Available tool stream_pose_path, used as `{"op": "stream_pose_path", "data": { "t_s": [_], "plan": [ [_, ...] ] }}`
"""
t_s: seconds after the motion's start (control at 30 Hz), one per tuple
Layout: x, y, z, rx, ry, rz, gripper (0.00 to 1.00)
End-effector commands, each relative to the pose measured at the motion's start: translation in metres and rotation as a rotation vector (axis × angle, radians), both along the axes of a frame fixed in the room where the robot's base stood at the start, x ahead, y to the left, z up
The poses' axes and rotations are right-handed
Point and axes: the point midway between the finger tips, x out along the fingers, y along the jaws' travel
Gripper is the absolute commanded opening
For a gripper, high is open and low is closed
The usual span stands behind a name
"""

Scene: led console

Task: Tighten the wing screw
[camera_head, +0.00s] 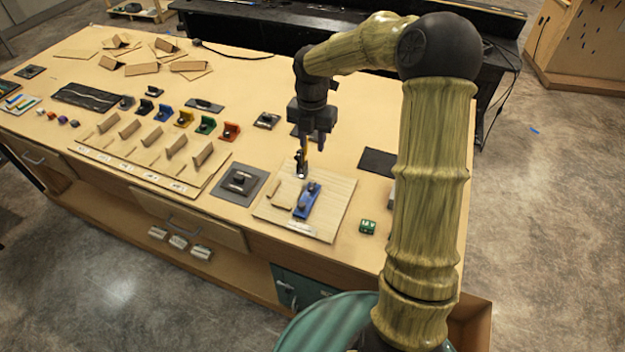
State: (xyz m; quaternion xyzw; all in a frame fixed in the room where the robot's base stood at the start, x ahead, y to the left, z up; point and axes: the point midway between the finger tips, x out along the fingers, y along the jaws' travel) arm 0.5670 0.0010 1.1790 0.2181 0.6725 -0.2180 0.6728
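My gripper (313,142) points down over the back part of a light wooden board (335,190) on the table. A small dark upright piece with a bit of yellow (301,163) stands on the board just below and left of the fingers. A blue block (306,201) with dark parts on top lies in front of it on the same board. I cannot make out which small part is the wing screw. The fingers are too small to show whether they hold anything or touch the dark piece.
A grey square plate with a black fixture (239,184) lies left of the board. Coloured blocks (184,118) and a slotted wooden rack (215,172) stand farther left. A black pad (378,162) lies behind right.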

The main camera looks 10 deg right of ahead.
Motion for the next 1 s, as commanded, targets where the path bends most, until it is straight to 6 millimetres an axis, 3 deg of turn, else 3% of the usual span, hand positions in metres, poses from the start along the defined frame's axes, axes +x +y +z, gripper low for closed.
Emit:
{"op": "stream_pose_path", "data": {
  "t_s": [0.8, 1.0],
  "plan": [
    [-0.002, -0.001, -0.139, 0.000, 0.005, -0.001, 0.34],
    [-0.001, -0.001, -0.159, 0.001, 0.002, 0.000, 0.34]
  ]
}}
